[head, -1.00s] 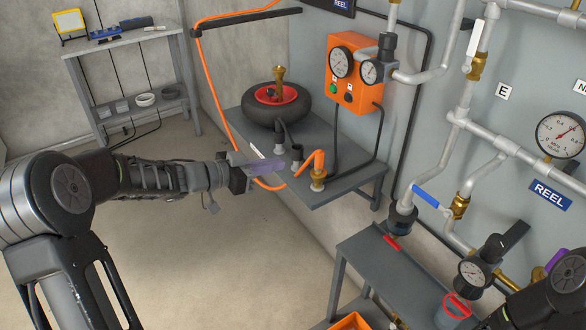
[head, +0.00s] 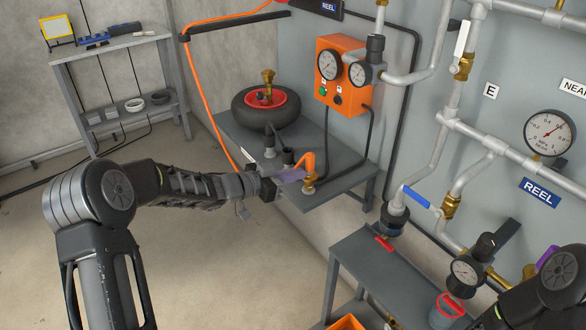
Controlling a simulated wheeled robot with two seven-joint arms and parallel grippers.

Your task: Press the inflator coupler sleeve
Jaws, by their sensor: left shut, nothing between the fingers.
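The inflator coupler looks to be the brass fitting (head: 309,183) at the front right of the grey wall bench (head: 345,190), with the orange hose (head: 309,160) bending down to it. My left gripper (head: 300,175) is shut and empty, with its purplish fingers at the bench's front edge and their tips close to the brass fitting. I cannot tell whether they touch it. The fingers partly hide the hose and the bench edge.
A black tyre with a red hub (head: 265,108) lies at the back of the bench. Dark fittings (head: 288,156) stand close to my left gripper. An orange gauge box (head: 340,75) and grey pipes are on the wall. A lower grey table (head: 370,260) stands at the right.

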